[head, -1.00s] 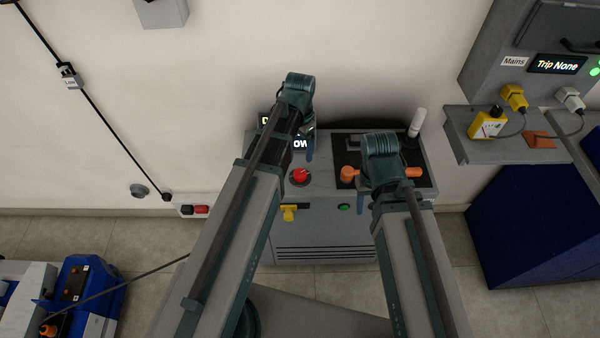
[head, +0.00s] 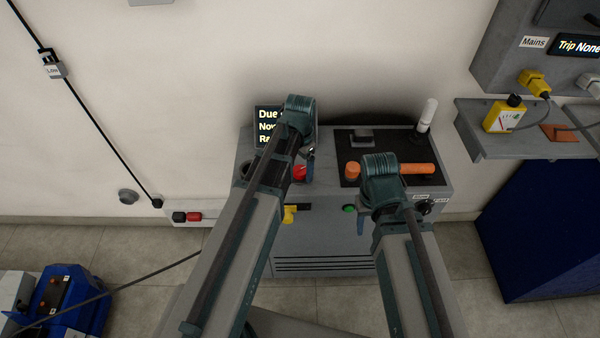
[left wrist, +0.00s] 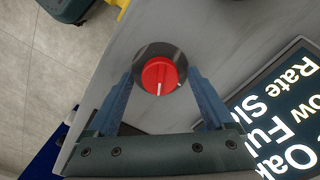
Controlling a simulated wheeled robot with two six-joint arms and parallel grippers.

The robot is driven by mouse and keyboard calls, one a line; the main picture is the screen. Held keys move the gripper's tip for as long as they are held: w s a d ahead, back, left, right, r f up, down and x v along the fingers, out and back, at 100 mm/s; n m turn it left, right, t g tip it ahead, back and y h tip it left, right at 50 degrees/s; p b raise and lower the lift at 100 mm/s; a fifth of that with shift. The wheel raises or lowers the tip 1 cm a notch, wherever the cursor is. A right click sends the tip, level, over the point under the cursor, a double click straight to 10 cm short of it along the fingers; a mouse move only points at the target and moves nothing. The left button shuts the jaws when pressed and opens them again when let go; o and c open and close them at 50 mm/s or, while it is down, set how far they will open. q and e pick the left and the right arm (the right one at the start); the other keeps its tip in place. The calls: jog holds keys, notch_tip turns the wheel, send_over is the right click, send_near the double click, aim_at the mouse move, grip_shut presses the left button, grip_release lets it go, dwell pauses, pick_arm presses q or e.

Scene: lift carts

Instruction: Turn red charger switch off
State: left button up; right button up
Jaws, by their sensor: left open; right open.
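The red charger switch (head: 299,173) is a round knob on top of the grey cabinet (head: 322,190), partly hidden by my left arm in the head view. In the left wrist view the red knob (left wrist: 160,77) sits on a dark round plate, its white mark pointing toward the bottom of the picture. My left gripper (head: 309,157) is open over it. In the left wrist view its blue fingers (left wrist: 162,84) stand on either side of the knob, with gaps visible. My right gripper (head: 361,223) hangs at the cabinet's front, empty; its fingers are mostly hidden.
A lit display (head: 268,122) stands behind my left arm. An orange knob (head: 352,170), an orange handle (head: 420,168) and a white post (head: 428,114) are on the cabinet's right. A yellow part (head: 290,214) and a green button (head: 349,209) are on its front. A shelf (head: 535,147) juts out at right.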

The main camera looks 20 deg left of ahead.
pick_arm(q)
jog(key=shift+c, duration=0.2)
jog(key=c, duration=1.3)
jog(key=shift+c, duration=0.2)
jog(key=shift+n, duration=0.3)
jog(key=n, duration=1.1)
jog(key=shift+n, duration=0.3)
jog(key=o, duration=1.4)
